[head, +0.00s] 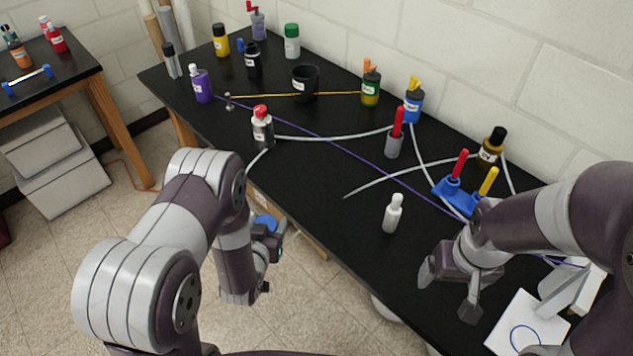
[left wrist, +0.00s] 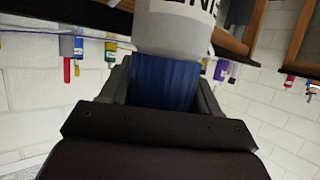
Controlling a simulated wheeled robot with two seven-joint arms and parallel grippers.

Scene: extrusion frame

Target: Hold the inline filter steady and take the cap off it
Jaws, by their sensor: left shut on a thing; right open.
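My left gripper (head: 269,230) is shut on a ribbed blue cap-like part (left wrist: 165,82), in front of the black table's edge. This part shows as a small blue round top (head: 265,222) in the head view. In the left wrist view, which is upside down, the blue part adjoins a pale grey body (left wrist: 172,28) with cut-off dark letters; I take this to be the inline filter with its cap. Its far end is out of frame, and my arm hides most of it in the head view. My right gripper (head: 447,292) is open and empty over the table's front right part.
The black table (head: 330,190) holds a silver bottle with red top (head: 263,130), a white bottle (head: 392,214), a grey holder with a red handle (head: 394,145) and a blue rack (head: 458,198). Pale tubes and a purple cord cross it. A white tile (head: 520,325) lies at lower right.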

